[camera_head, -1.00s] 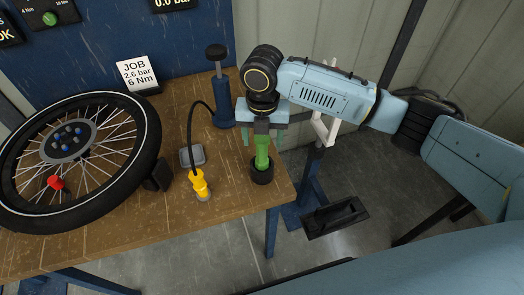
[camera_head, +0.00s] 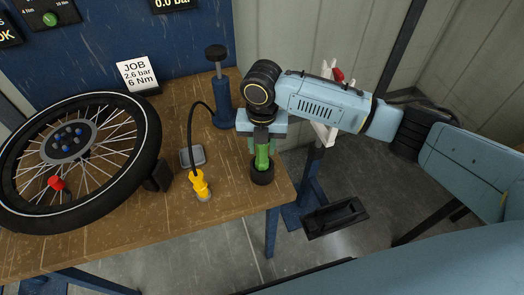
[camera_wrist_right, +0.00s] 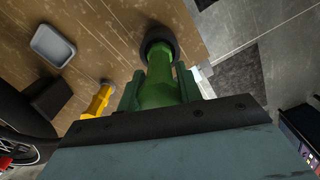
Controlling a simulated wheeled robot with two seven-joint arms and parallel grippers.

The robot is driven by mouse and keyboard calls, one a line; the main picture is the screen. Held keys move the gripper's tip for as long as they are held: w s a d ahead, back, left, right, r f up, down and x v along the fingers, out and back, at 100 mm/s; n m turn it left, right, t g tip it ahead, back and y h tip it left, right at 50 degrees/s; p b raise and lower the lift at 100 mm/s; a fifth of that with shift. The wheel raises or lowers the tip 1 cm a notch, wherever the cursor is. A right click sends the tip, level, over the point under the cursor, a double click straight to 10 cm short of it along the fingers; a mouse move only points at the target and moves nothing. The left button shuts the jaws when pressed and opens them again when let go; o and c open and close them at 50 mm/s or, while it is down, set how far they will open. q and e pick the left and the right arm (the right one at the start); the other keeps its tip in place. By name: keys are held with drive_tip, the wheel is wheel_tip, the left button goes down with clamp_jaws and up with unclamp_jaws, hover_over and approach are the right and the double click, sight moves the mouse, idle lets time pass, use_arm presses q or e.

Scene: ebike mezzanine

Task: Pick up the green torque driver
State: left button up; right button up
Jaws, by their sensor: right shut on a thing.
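The green torque driver (camera_head: 262,157) stands upright in a black round holder (camera_head: 262,174) at the right end of the wooden bench. My right gripper (camera_head: 262,148) is above it, pointing down, with its fingers shut around the driver's upper part. In the right wrist view the green driver (camera_wrist_right: 159,82) lies between the two green fingers, its far end in the black holder (camera_wrist_right: 158,42). The driver's top is hidden by the gripper. My left gripper is not in view.
A blue pump (camera_head: 221,103) stands behind. A spoked wheel (camera_head: 100,135) fills the bench's left. The bench edge is close on the right.

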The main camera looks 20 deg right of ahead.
drive_tip(key=shift+r, duration=0.1)
wheel_tip(320, 180, up, 10)
drive_tip(key=shift+r+p, duration=0.65)
drive_tip(key=shift+r, duration=0.05)
wheel_tip(320, 180, up, 6)
drive_tip(key=p, duration=0.6)
drive_tip(key=shift+f+p, duration=0.25)
drive_tip(key=shift+p, duration=0.15)
